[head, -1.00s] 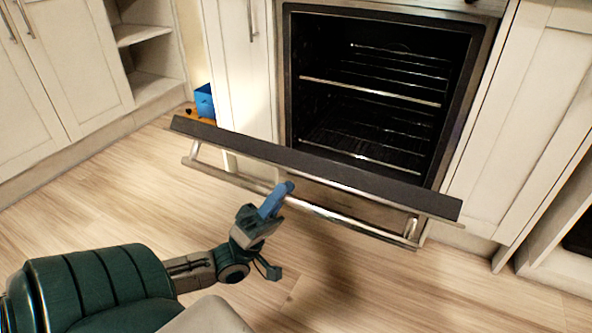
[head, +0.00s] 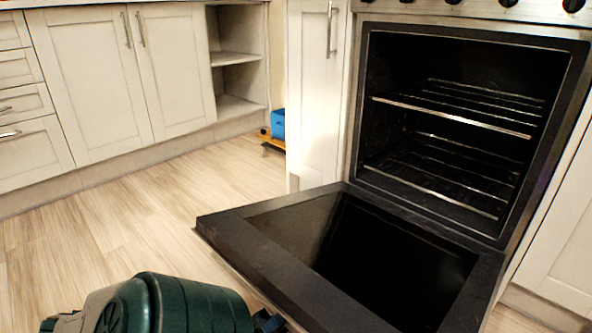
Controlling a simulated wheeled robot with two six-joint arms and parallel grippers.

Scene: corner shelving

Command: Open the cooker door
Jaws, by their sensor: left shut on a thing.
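The cooker door (head: 225,236) hangs down open, close to level, with its dark inner side and glass facing up. The open oven cavity (head: 450,130) behind it shows wire racks. My right gripper is not in view.
Pale cabinets (head: 100,90) with an open corner shelf (head: 237,60) line the left and back. A blue box (head: 278,124) stands near the corner. The wooden floor (head: 130,215) left of the door is clear. Cooker knobs (head: 508,3) show at the top.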

